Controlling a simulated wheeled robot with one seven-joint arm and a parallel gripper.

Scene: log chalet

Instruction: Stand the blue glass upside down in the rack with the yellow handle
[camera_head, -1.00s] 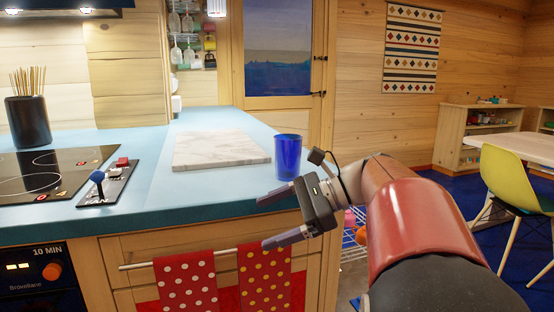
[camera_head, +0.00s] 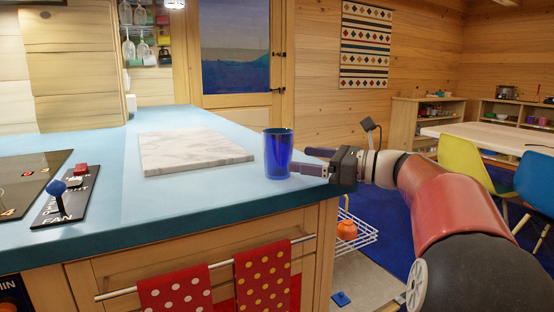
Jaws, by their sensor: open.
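The blue glass (camera_head: 278,153) stands upright on the blue counter, near its right end. My gripper (camera_head: 303,160) is just right of the glass, open, its two fingers pointing left toward it. The near fingertip appears at the glass's right edge; I cannot tell whether it touches. A white wire rack (camera_head: 362,243) juts out low, beyond the counter's right end, with an orange item (camera_head: 347,230) in it. A thin yellowish piece rises at its left; I cannot tell whether it is the rack's handle. The counter hides the rack's left part.
A marble board (camera_head: 192,152) lies left of the glass on the blue counter (camera_head: 150,205). A control panel with a blue-knobbed lever (camera_head: 57,190) is at the left. Dotted red towels (camera_head: 262,278) hang on the front rail. A table (camera_head: 490,134) and chairs stand at the right.

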